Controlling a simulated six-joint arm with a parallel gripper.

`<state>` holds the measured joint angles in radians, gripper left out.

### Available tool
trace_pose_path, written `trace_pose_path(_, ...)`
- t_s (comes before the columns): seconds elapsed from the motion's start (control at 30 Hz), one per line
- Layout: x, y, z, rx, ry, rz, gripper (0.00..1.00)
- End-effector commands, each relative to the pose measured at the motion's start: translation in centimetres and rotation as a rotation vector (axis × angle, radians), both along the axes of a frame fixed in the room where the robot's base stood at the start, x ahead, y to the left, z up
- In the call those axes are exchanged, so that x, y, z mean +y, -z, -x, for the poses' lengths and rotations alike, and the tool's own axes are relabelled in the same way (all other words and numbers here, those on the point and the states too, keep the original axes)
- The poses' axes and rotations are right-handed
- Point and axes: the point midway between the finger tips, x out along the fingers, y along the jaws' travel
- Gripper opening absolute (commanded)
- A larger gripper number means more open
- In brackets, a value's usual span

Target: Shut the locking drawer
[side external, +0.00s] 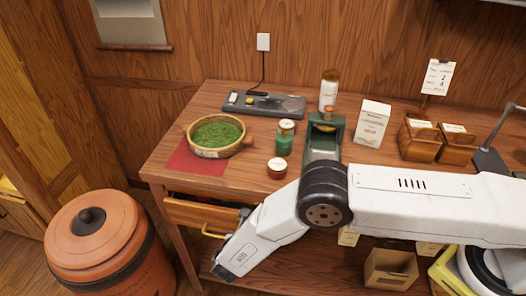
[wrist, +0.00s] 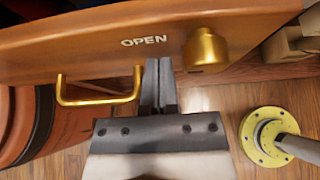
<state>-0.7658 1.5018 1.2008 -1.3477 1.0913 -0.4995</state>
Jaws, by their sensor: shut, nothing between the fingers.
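The wooden locking drawer (side external: 195,212) stands partly pulled out under the left end of the table, with dark contents showing inside. Its front (wrist: 90,50) fills the top of the wrist view and bears the word OPEN. A brass bar handle (wrist: 98,100) is on the left of the front, and it also shows in the side view (side external: 213,235). A round brass lock knob (wrist: 206,48) is on the right. My gripper (wrist: 158,65) is shut and empty, its tips at the drawer front between handle and knob. I cannot tell whether they touch it. The fingers are not clear in the side view.
A lidded orange bin (side external: 100,240) stands left of the drawer. The table (side external: 160,170) carries a bowl of green leaves (side external: 217,135), jars (side external: 277,168), a scale (side external: 262,103) and boxes (side external: 372,123). An open carton (side external: 390,270) sits below.

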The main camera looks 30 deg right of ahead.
Motion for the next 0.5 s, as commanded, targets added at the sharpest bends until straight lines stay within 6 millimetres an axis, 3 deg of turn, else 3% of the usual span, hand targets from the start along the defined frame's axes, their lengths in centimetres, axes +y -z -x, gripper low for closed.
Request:
trace_pose_path(0.3,-3.0,0.0,-3.0,-0.001,0.004,0.001,0.00)
trace_pose_path(0.5,-3.4,0.0,-3.3,-0.002,0.004,0.001,0.00)
